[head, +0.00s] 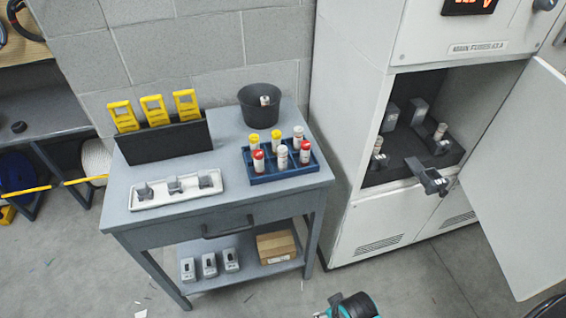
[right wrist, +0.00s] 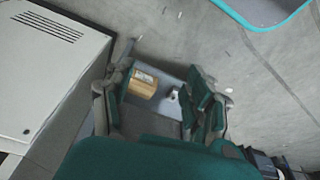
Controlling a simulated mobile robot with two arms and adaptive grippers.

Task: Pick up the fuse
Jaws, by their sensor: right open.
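Several fuses stand upright in a blue tray (head: 284,176) on the cart: yellow-capped (head: 254,142), red-capped (head: 258,161) and white-capped (head: 298,137). Another light fuse-like piece (head: 265,101) shows at the black bin (head: 258,115). Inside the open cabinet, two light fuse-like pieces (head: 378,147) (head: 440,132) sit in holders. My right gripper (right wrist: 163,85) is open in the right wrist view, with nothing seen between its fingers but the cart's lower shelf beyond. A teal and black part of mine shows at the head view's bottom edge. My left gripper is out of view.
The grey cart (head: 225,210) also carries yellow tools in a black rack (head: 165,140) and a white tray (head: 150,200). A cardboard box (head: 276,246) is on its lower shelf. The cabinet door (head: 520,180) hangs open at right. Floor in front is mostly clear.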

